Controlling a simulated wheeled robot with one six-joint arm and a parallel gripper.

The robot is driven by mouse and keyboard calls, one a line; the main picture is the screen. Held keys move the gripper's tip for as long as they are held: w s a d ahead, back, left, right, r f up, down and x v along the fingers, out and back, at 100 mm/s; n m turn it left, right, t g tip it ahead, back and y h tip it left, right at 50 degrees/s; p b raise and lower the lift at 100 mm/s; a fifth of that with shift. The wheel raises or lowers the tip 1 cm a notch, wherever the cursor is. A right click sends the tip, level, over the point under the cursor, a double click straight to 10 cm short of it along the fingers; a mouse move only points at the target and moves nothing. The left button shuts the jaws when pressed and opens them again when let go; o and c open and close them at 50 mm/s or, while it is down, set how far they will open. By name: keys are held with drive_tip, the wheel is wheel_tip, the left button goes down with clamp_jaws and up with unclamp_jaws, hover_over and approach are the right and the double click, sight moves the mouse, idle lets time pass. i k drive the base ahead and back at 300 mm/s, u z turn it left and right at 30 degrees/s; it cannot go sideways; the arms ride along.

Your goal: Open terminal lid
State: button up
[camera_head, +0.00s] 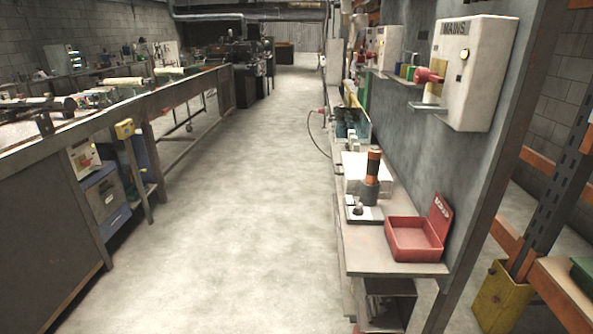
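No part that I can surely tell as the terminal lid shows. A white wall box marked MAINS (484,85) hangs on the grey panel at the upper right. It has a red handle (427,77) on its left side and a small round yellowish light; its front looks closed. A second, smaller white box (388,48) with a red part hangs farther along the wall; its details are too small to tell. I cannot tell whether either box is the terminal. My gripper is not in view.
A narrow shelf bench (384,257) below the panel holds a red open tray (412,243) and a dark cylinder with an orange band (372,178). A long workbench (150,100) runs along the left. Orange racking (513,243) stands right. The concrete aisle (240,190) is clear.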

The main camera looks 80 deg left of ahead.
sight(353, 164)
drive_tip(key=u, duration=2.7)
drive_tip(key=i, duration=1.15)
drive_tip(key=z, duration=0.15)
